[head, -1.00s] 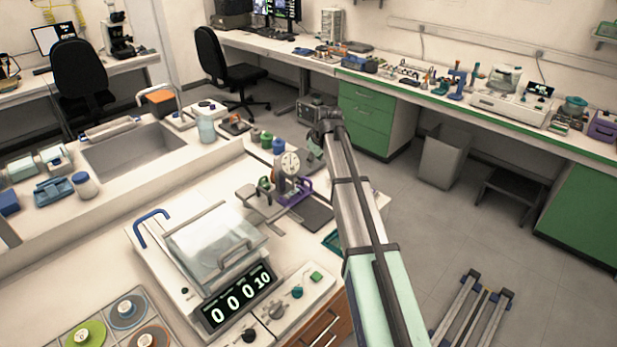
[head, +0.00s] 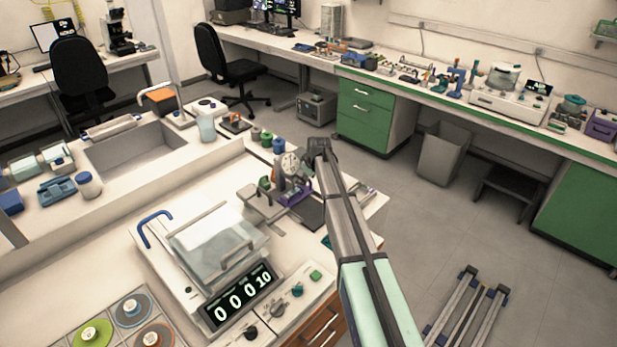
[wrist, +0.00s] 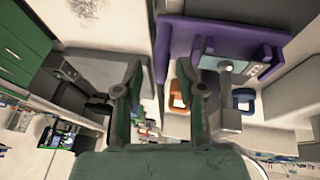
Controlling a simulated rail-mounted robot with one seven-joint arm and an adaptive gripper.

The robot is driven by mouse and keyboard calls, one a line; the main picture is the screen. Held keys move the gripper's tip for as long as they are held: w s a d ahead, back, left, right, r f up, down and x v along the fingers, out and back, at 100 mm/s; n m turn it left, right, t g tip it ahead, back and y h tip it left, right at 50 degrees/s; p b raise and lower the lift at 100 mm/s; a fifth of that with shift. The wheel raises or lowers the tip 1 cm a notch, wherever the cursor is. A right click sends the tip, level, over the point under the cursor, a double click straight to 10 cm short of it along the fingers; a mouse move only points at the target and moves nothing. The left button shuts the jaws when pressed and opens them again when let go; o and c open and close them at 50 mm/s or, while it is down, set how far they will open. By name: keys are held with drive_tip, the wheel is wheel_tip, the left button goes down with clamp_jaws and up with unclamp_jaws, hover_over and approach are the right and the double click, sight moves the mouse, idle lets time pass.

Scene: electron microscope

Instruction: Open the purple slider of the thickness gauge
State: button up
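The thickness gauge (head: 290,162) stands on the near bench, with a round white dial and a purple part (head: 298,194) low on its frame. In the wrist view, a large purple piece (wrist: 215,32) fills the upper right, beside grey metal parts of the gauge (wrist: 229,95). My gripper (wrist: 165,80) is open and empty, its two dark green fingers spread apart. The purple piece lies beyond and to the right of the fingertips, and I see no clear contact. In the head view my arm covers the gauge's right side, and the fingers cannot be made out.
A device with a clear cover and a digital display (head: 238,295) stands in front of the gauge. Small blue and green bottles (head: 266,139) stand behind it. A dark pad (head: 310,213) lies beside it. The sink (head: 140,155) is to the left, and open floor lies to the right.

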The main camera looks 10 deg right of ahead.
clamp_jaws()
drive_tip(key=s+d+b, duration=0.1)
drive_tip(key=s+d, duration=0.1)
drive_tip(key=s, duration=0.1)
drive_tip(key=s+d+b, duration=0.1)
drive_tip(key=s+d, duration=0.2)
drive_tip(key=s, duration=0.1)
drive_tip(key=s+d+b, duration=0.1)
drive_tip(key=s+d, duration=0.1)
drive_tip(key=s, duration=0.1)
drive_tip(key=shift+s+d, duration=0.15)
drive_tip(key=shift+d, duration=0.1)
unclamp_jaws()
drive_tip(key=v, duration=1.2)
